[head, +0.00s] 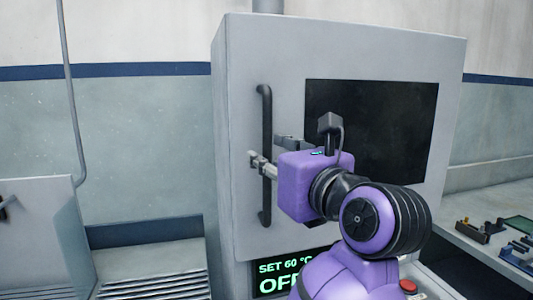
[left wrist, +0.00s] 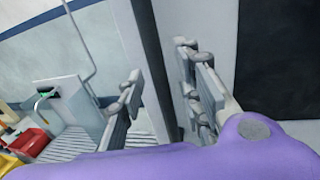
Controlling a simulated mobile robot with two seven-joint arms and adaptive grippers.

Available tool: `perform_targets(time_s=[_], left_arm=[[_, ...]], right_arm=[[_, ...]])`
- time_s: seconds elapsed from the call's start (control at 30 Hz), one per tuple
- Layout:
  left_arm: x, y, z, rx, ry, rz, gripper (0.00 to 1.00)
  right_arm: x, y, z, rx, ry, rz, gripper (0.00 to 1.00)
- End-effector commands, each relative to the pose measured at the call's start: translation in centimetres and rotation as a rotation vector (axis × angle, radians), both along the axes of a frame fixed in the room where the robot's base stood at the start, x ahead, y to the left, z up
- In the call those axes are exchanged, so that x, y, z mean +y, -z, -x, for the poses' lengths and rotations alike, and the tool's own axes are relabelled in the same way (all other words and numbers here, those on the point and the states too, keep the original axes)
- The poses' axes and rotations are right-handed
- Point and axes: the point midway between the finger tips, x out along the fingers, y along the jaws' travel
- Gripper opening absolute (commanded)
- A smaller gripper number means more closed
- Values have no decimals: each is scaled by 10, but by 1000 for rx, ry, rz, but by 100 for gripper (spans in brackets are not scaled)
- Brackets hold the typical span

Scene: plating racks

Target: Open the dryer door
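The dryer is a tall grey cabinet (head: 335,50) with a dark window (head: 400,125) in its front. Its door looks shut. A long black vertical handle (head: 264,110) is on the left side of the door. My left gripper (head: 265,149) is at about the handle's mid-height, its two grey fingers spread apart. In the left wrist view, a dark upright bar (left wrist: 151,50), which looks like the handle, runs between the open fingers (left wrist: 158,62). I see no finger clearly pressed on it. My right gripper is out of view.
A display (head: 275,268) under the door reads SET 60 °C and OFF, partly hidden by my arm. A grey slatted bench (head: 150,270) stands left of the dryer. A counter (head: 465,245) with small parts is at right. Red and yellow bins (left wrist: 30,142) show in the left wrist view.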

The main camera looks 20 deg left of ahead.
Motion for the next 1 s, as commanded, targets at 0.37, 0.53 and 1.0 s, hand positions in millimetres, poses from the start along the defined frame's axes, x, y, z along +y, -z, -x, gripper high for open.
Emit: perform_targets(time_s=[0.37,0.53,1.0], left_arm=[[10,1,-10,2,1,-1,33],[10,1,-10,1,0,0,18],[10,0,-10,1,0,-1,0]], right_arm=[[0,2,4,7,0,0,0],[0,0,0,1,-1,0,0],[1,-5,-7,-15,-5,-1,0]])
